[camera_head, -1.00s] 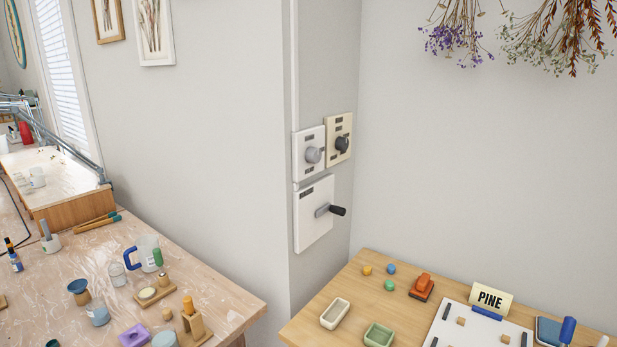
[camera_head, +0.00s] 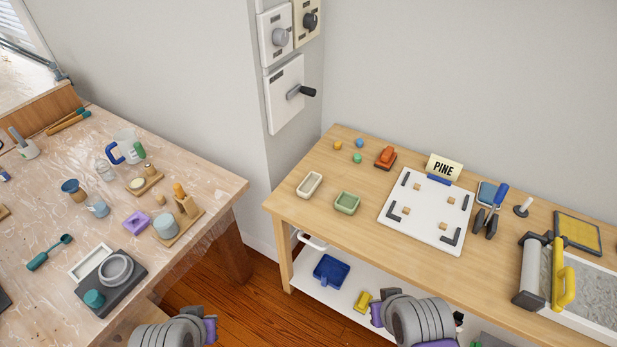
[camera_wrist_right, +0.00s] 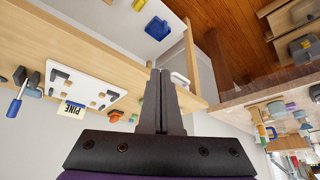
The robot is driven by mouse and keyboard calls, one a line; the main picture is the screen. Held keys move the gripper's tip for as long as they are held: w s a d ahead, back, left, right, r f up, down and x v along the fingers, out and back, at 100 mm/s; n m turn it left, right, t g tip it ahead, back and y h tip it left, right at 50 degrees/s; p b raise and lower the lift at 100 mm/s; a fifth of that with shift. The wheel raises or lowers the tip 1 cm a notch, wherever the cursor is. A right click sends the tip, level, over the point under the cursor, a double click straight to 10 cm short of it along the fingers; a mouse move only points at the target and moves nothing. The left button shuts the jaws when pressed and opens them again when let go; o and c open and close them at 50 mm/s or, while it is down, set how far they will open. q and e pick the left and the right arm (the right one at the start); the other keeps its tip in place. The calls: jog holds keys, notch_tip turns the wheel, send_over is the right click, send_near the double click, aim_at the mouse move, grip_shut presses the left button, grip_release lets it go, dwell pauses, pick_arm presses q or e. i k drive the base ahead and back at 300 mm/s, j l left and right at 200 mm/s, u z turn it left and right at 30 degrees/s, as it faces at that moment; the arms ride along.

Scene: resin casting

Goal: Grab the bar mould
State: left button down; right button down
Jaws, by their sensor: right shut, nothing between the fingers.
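No label shows which thing is the bar mould. A cream oblong open mould (camera_head: 310,185) lies near the left end of the right-hand wooden table. A green squarer open mould (camera_head: 347,202) lies just right of it. On the left table are a white rectangular open frame (camera_head: 91,262) and a small purple mould (camera_head: 136,220). My right gripper (camera_wrist_right: 160,72) shows in the right wrist view, its two fingers shut together and empty, by the wooden table's edge. Grey and purple arm parts show at the head view's bottom edge; my left gripper is not in view.
A white board (camera_head: 428,213) with dark corner brackets and a PINE sign (camera_head: 444,167) stand on the wooden table (camera_head: 290,204). A yellow-handled roller frame is at right. A white lower shelf holds a blue tray (camera_head: 331,270). A gap of wooden floor (camera_head: 232,305) separates the tables.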

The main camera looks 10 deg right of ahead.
aim_at(310, 184)
jog(key=i+l+u, duration=0.25)
jog(key=i, duration=0.25)
jog(key=i+l+u, duration=0.25)
jog(key=i, duration=0.25)
jog(key=l, duration=0.1)
